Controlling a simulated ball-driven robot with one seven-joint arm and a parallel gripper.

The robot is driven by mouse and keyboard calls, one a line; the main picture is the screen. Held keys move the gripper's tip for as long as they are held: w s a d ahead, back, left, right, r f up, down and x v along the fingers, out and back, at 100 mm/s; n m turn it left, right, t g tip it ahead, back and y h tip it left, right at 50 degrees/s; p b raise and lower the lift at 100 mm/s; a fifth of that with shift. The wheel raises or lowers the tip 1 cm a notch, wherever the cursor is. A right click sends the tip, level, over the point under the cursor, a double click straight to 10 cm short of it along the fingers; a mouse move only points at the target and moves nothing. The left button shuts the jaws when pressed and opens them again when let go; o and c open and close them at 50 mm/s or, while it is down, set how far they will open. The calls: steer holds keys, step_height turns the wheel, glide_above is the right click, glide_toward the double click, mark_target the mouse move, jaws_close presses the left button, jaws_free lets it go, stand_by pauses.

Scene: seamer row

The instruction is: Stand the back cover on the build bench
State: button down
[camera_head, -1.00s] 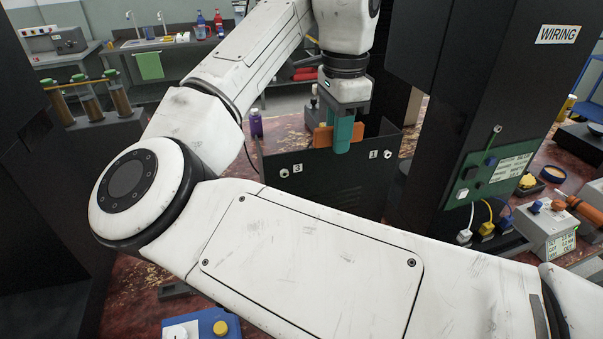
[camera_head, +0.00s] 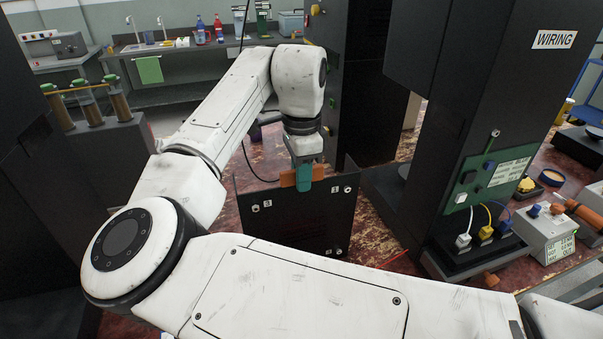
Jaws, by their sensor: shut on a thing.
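The back cover (camera_head: 297,222) is a flat dark panel standing nearly upright in the middle of the view, with pale numbered fasteners at its corners. An orange piece (camera_head: 287,179) shows at its top edge. My gripper (camera_head: 303,184), with teal fingers, reaches down from above and is shut on the cover at this top edge. The build bench (camera_head: 375,222) has a worn red-brown top that shows around the cover. Part of the cover's lower edge is hidden by my arm. I cannot tell whether it touches the bench.
A tall black cabinet marked WIRING (camera_head: 500,90) stands close on the right, with a green board (camera_head: 488,178) and plugs. A grey box (camera_head: 543,232) sits beside it. A dark cabinet and brown cylinders (camera_head: 88,104) are at left. Bare bench shows between the cover and the WIRING cabinet.

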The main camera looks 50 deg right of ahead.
steer(key=c, duration=1)
jaws_free()
steer(key=shift+f, duration=0.1)
steer(key=shift+c, duration=0.2)
step_height(320, 180, up, 12)
